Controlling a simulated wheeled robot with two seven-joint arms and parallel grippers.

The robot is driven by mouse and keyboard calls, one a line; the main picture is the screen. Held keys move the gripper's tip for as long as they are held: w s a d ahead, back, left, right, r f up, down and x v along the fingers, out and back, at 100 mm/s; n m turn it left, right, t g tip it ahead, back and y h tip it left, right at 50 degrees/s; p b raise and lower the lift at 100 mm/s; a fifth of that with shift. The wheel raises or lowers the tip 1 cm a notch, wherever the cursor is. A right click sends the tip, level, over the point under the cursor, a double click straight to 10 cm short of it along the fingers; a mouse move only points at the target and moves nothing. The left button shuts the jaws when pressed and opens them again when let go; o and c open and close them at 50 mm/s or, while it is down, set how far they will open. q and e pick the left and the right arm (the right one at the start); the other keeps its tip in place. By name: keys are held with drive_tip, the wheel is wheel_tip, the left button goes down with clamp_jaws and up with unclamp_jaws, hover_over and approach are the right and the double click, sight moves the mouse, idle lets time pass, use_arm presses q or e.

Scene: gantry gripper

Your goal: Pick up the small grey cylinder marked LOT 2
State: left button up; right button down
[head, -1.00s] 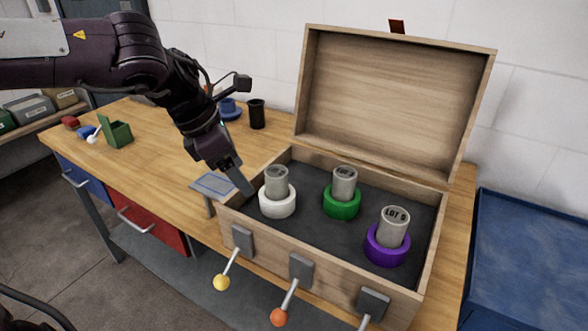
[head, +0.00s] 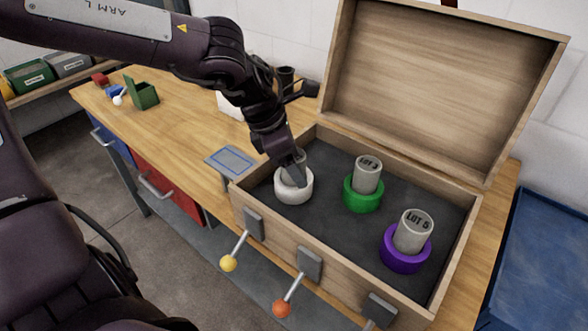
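An open wooden box (head: 335,265) with a dark lining holds three grey cylinders, each standing in a coloured ring. One cylinder in the white ring (head: 294,196) is mostly hidden by my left gripper (head: 294,172), and its marking cannot be read. The cylinder in the green ring (head: 363,204) has a small top marking that looks like LOT 3 (head: 367,176). The cylinder in the purple ring (head: 404,262) reads LOT 5 (head: 413,233). My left gripper points down at the white ring's cylinder; its finger opening is not clear. My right gripper is out of view.
The box's lid (head: 445,80) stands open behind. Levers with a yellow knob (head: 229,263) and an orange knob (head: 282,308) stick out in front. A blue-outlined pad (head: 231,161), green box (head: 144,94) and black cup (head: 286,77) are on the table. A blue tray (head: 545,260) is at right.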

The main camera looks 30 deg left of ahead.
use_arm(q)
drive_tip(key=shift+f, duration=0.2)
drive_tip(key=c, duration=1.4)
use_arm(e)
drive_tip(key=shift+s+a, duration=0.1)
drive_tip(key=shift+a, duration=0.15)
use_arm(q)
drive_tip(key=shift+w+r, duration=0.1)
drive_tip(key=shift+r, duration=0.1)
